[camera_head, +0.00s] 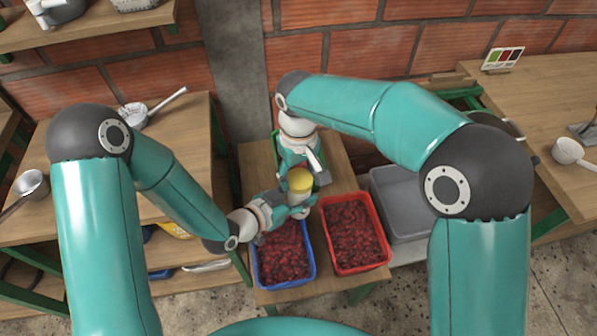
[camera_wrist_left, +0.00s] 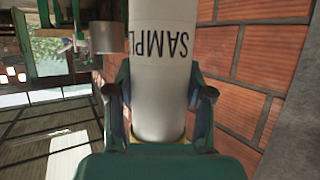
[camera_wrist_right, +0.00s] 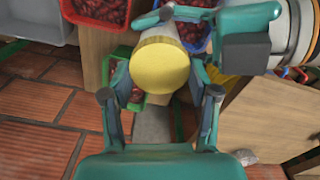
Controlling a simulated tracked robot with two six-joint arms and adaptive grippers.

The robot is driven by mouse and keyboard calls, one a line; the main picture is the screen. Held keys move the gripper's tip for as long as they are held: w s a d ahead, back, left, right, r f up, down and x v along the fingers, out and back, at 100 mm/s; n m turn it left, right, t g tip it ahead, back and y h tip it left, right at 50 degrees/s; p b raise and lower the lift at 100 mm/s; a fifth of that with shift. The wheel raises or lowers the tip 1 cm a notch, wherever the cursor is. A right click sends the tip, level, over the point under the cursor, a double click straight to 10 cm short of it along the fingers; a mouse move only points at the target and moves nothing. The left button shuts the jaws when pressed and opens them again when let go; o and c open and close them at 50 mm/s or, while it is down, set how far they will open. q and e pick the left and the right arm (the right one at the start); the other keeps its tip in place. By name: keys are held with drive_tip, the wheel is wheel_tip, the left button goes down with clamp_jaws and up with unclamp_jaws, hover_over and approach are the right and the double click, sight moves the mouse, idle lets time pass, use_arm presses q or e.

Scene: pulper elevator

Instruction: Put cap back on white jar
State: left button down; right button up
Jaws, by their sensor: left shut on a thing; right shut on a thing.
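The white jar (camera_head: 299,199) stands roughly upright above the blue crate's edge. In the left wrist view it appears upside down with "SAMPL" lettering (camera_wrist_left: 163,50). My left gripper (camera_head: 287,205) is shut on its side. The yellow cap (camera_head: 300,178) is at the jar's top; it fills the middle of the right wrist view (camera_wrist_right: 160,67). My right gripper (camera_head: 306,170) is shut on the cap, one finger on each side. A yellow sliver shows at the jar's end in the left wrist view. Whether the cap is fully seated I cannot tell.
A blue crate (camera_head: 258,280) and a red crate (camera_head: 384,250), both with red fruit, sit on the wooden table (camera_head: 252,165) near the grippers. A grey bin (camera_head: 400,195) is to the right. A brick wall (camera_head: 350,50) stands close behind. Side tables hold ladles.

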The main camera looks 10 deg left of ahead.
drive_tip(key=shift+f, duration=0.55)
drive_tip(key=m, duration=0.5)
drive_tip(key=shift+d, duration=0.1)
drive_tip(key=m, duration=0.4)
drive_tip(key=shift+m, duration=0.3)
drive_tip(key=m, duration=0.4)
drive_tip(key=shift+d, duration=0.1)
drive_tip(key=m, duration=0.6)
drive_tip(key=shift+d+m, duration=0.1)
drive_tip(key=shift+m, duration=0.3)
drive_tip(key=m, duration=0.6)
drive_tip(key=shift+s, duration=0.15)
drive_tip(key=m, duration=0.6)
